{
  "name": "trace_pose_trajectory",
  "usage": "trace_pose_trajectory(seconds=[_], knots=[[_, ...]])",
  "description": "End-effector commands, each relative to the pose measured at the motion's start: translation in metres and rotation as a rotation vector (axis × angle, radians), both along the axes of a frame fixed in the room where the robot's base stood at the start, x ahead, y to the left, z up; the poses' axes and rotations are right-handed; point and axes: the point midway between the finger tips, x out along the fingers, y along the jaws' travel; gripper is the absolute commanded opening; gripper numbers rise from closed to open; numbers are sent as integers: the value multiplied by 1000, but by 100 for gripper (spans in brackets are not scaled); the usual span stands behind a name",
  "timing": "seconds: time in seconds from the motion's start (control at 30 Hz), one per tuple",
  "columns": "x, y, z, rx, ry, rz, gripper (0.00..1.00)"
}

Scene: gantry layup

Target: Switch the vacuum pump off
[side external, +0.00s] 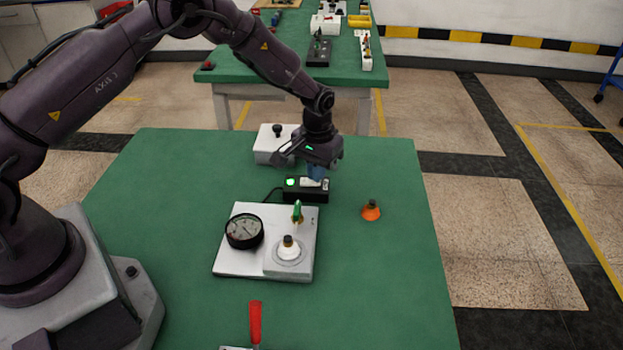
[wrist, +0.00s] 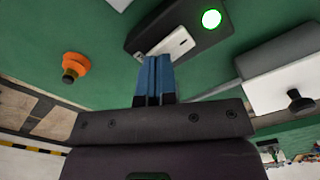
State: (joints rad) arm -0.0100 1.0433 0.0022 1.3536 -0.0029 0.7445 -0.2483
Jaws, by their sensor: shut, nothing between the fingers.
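A black switch box (side external: 306,196) with a lit green lamp (side external: 290,182) stands on the green table. Its white rocker (wrist: 172,46) shows in the wrist view beside the lit lamp (wrist: 211,18). My gripper (side external: 316,178) is over the right part of the box, pointing down. Its blue fingers (wrist: 153,62) are together with nothing between them. The fingertips are at one end of the rocker; I cannot tell if they touch it. The gripper hides part of the rocker in the side view.
A white plate (side external: 234,265) with a gauge (side external: 244,231) and a green-handled valve (side external: 297,212) lies in front. A red-handled tool (side external: 255,322) is near the front edge.

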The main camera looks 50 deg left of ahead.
Motion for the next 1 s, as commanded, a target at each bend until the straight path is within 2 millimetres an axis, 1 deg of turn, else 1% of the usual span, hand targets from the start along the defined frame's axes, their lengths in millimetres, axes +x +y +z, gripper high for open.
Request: trace_pose_trajectory(seconds=[0.57, 0.67, 1.0], knots=[[0, 0, -8, 0, 0, 0, 0], [0, 0, -3, 0, -1, 0, 0], [0, 0, 25, 1, -2, 0, 0]])
